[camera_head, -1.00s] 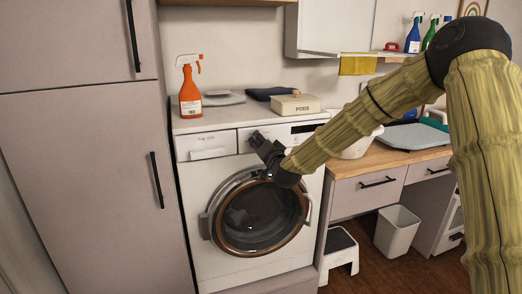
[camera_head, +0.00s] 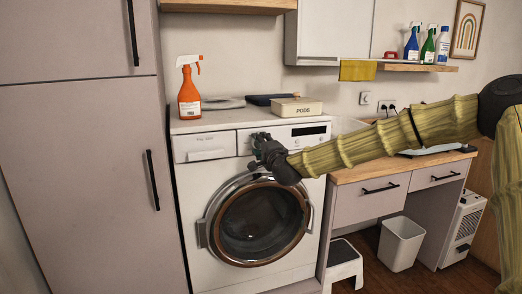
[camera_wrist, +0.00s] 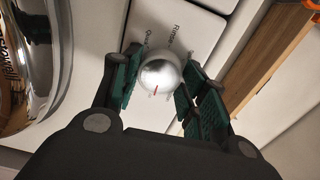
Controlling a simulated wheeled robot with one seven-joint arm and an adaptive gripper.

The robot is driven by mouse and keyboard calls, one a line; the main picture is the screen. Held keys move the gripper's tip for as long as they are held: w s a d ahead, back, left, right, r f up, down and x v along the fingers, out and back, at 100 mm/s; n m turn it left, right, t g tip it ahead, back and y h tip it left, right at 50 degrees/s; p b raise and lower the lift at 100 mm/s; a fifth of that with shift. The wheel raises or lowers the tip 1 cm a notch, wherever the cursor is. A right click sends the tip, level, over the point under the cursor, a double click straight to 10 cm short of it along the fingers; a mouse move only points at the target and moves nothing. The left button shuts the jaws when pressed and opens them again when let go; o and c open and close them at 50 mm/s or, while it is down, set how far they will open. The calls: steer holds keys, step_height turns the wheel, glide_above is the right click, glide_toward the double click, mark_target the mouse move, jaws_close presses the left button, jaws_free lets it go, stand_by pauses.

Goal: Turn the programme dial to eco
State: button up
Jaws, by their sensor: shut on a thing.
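The programme dial (camera_wrist: 160,74) is a round silver knob with a short red mark, on the white front panel of the washing machine (camera_head: 196,220). In the wrist view it sits between the green-padded fingers of my gripper (camera_wrist: 158,92), which is shut on it. The red mark is on the side of the knob nearer my palm. Labels reading "Rinse" (camera_wrist: 174,36) and "Quick" (camera_wrist: 147,40) show beyond the knob; no eco label is readable. In the head view my gripper (camera_head: 262,146) is at the panel above the round door (camera_head: 252,223) and hides the dial.
An orange spray bottle (camera_head: 189,92), a grey item (camera_head: 220,103) and a box marked PODS (camera_head: 296,107) stand on the machine. A wooden counter (camera_head: 375,170) is to the right, with a white step stool (camera_head: 343,262) and a bin (camera_head: 401,243) below.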

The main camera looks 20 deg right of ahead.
steer(key=shift+m, duration=0.3)
steer(key=o, duration=1.1)
steer(key=shift+d, duration=0.1)
steer(key=shift+s, duration=0.15)
steer(key=s, duration=1.1)
steer(key=shift+s+d, duration=0.2)
steer(key=shift+s, duration=0.15)
